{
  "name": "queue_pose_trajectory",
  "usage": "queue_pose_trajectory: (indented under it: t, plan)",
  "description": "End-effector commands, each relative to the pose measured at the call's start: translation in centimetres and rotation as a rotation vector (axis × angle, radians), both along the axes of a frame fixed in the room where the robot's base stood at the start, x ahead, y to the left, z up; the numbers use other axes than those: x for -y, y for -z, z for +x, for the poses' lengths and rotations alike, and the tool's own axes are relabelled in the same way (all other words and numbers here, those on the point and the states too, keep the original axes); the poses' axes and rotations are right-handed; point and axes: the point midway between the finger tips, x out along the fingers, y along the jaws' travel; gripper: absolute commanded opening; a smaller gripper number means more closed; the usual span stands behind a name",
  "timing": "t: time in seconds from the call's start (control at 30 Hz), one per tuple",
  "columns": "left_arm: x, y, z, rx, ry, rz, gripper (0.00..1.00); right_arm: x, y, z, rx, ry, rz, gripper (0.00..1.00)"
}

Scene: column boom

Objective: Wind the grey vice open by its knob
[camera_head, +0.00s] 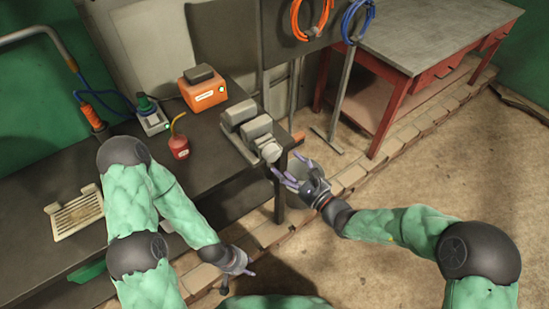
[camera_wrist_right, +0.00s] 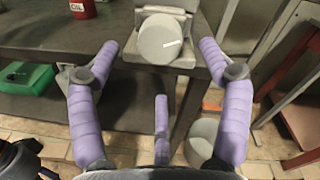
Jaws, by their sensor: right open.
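The grey vice (camera_head: 245,122) is at the right end of the dark workbench. Its round knob (camera_head: 271,152) faces the front right. In the right wrist view the pale knob (camera_wrist_right: 163,38) has a white mark on its face, with the vice body (camera_wrist_right: 176,6) behind it. My right gripper (camera_head: 285,170) is open and empty, just in front of the knob. Its two upper purple fingers spread to either side of the knob, and a third finger is below; I see no contact. My left gripper (camera_head: 247,270) hangs low in front of the bench, and its opening is unclear.
A red oil can (camera_head: 179,147), an orange box (camera_head: 203,90) and a blue-green device (camera_head: 151,115) stand on the workbench (camera_head: 95,160). A pale slotted tray (camera_head: 75,213) lies at its left. A red-legged table (camera_head: 425,35) stands at the back right. The floor at right is clear.

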Motion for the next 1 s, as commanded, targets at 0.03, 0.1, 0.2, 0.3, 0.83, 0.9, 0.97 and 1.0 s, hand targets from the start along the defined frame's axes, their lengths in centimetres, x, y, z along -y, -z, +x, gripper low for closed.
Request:
queue_pose_trajectory:
  t: [0.03,0.1,0.2,0.3,0.83,0.9,0.97,1.0]
  plan:
    - [0.0,0.5,0.0,0.0,0.0,0.0,0.4,-0.8,0.2,0.6,0.001,-0.006,0.001,0.79]
    - [0.0,0.9,0.0,0.0,0.0,0.0,0.4,-1.6,0.3,1.6,0.001,-0.006,0.0,0.79]
    - [0.0,1.3,0.0,0.0,0.0,0.0,0.4,-2.6,0.2,2.7,0.001,-0.005,0.001,0.79]
    - [0.0,1.6,0.0,0.0,0.0,0.0,0.4,-3.3,0.2,3.6,0.0,-0.003,0.0,0.79]
    - [0.0,1.8,0.0,0.0,0.0,0.0,0.4,-4.0,0.0,4.6,0.0,-0.001,0.0,0.67]
    - [0.0,1.8,0.0,0.0,0.0,0.0,0.4,-4.0,0.0,4.6,0.0,-0.001,0.0,0.47]
    - [0.0,1.8,0.0,0.0,0.0,0.0,0.4,-4.0,0.0,4.6,0.0,-0.001,0.0,0.31]
    - [0.0,1.8,0.0,0.0,0.0,0.0,0.4,-4.0,0.0,4.6,0.001,-0.001,0.001,0.23]
